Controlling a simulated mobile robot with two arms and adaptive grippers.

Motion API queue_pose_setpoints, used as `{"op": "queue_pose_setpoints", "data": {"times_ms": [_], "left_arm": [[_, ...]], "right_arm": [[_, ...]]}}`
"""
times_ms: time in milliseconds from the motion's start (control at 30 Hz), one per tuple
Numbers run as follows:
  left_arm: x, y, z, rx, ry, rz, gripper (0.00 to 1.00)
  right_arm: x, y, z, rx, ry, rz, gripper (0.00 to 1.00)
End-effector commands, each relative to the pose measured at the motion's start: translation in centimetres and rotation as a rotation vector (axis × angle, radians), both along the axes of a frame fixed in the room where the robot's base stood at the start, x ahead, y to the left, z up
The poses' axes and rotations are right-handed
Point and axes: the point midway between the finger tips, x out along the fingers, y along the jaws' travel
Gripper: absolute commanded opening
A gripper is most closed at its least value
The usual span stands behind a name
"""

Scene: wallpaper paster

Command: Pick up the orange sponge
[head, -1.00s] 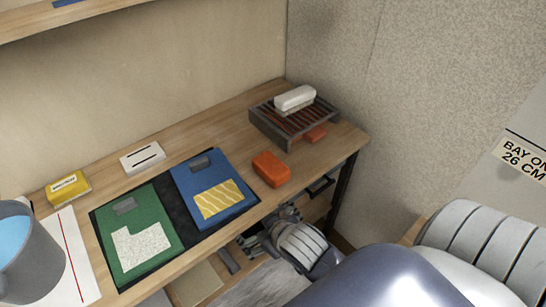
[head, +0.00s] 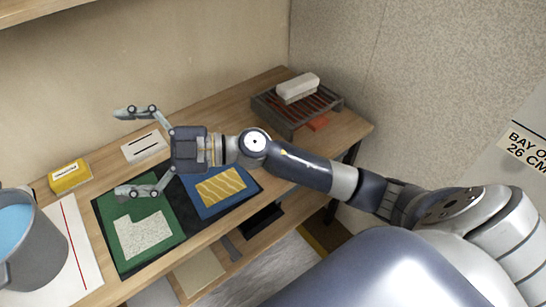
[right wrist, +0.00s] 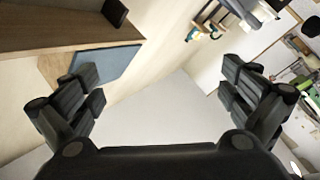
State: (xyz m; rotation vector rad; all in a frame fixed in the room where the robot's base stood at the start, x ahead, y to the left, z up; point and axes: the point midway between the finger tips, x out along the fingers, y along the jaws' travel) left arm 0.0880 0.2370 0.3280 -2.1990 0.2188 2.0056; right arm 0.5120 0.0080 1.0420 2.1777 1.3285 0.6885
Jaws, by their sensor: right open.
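My right gripper (head: 122,152) is open and empty, reaching left above the table with its fingers spread over the white card and green booklet. It also shows in the right wrist view (right wrist: 165,100), with nothing between its fingers. The orange sponge, a rounded orange block seen earlier on the table right of the blue booklet, is now hidden behind my right forearm. My left gripper is not in view.
A white block (head: 297,86) lies on the rack. The green booklet (head: 130,260) and blue booklet (head: 245,180) lie on a dark mat. A yellow box (head: 70,178), white card (head: 143,147) and grey bucket of blue liquid (head: 45,250) stand left. A shelf overhangs upper left.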

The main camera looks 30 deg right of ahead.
Motion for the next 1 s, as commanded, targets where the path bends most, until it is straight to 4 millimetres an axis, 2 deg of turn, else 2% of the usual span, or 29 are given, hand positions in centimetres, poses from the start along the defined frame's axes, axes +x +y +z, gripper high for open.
{"op": "queue_pose_setpoints", "data": {"times_ms": [67, 167, 267, 367, 400, 467, 500, 600, 700, 800, 867, 1000], "left_arm": [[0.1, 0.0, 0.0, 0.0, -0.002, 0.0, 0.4], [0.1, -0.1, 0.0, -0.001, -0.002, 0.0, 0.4], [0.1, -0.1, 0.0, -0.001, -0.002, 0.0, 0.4], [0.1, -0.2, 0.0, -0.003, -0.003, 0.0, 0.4], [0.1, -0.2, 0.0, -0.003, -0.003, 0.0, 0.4], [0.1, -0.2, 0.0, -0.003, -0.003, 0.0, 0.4], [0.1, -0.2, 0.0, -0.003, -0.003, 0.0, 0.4], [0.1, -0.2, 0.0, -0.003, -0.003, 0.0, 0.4], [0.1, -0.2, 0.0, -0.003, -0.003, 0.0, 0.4], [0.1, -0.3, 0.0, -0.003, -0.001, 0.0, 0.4], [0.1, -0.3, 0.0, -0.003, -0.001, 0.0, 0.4], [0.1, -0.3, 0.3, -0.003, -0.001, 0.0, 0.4]], "right_arm": [[-0.5, 0.2, -2.4, -0.166, 0.008, 0.109, 1.0], [-1.0, -1.1, -6.3, -0.392, 0.065, 0.211, 1.0], [-0.6, -4.6, -10.3, -0.636, 0.163, 0.257, 1.0], [0.3, -10.1, -13.5, -0.885, 0.297, 0.242, 1.0], [0.7, -12.8, -14.4, -0.983, 0.359, 0.217, 1.0], [1.3, -17.1, -15.2, -1.116, 0.458, 0.165, 1.0], [1.6, -19.8, -15.5, -1.195, 0.523, 0.123, 1.0], [1.9, -26.0, -15.3, -1.351, 0.673, 0.008, 1.0], [1.8, -30.3, -14.6, -1.446, 0.783, -0.088, 1.0], [1.5, -32.6, -14.1, -1.494, 0.848, -0.144, 1.0], [1.4, -33.2, -14.4, -1.505, 0.866, -0.158, 1.0], [1.3, -33.3, -16.4, -1.511, 0.874, -0.158, 1.0]]}}
